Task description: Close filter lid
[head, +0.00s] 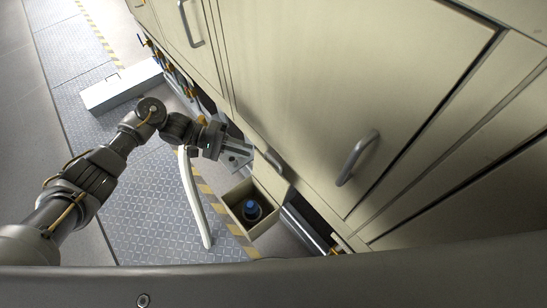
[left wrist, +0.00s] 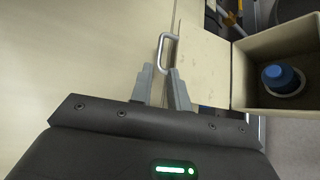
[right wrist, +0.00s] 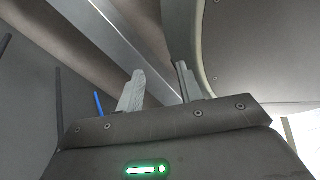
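The filter box (head: 233,194) is an open beige square box with a blue-capped part (head: 252,209) inside, low beside the furnace wall. It also shows at the right of the left wrist view (left wrist: 240,80). Its beige lid (left wrist: 203,62) stands open beside the box opening, with a grey metal handle (left wrist: 162,50). My left gripper (left wrist: 161,72) is open, with its fingers apart and the handle's near end appearing between or just beyond the tips; contact cannot be told. In the head view my left gripper (head: 245,156) is beside the lid. My right gripper (right wrist: 160,76) is open and empty.
Large beige furnace doors with handles (head: 357,158) fill the right. A white curved bar (head: 194,200) stands near my left arm. A long pale box (head: 122,87) lies on the metal floor plates (head: 150,205). Pipes and valves run under the furnace.

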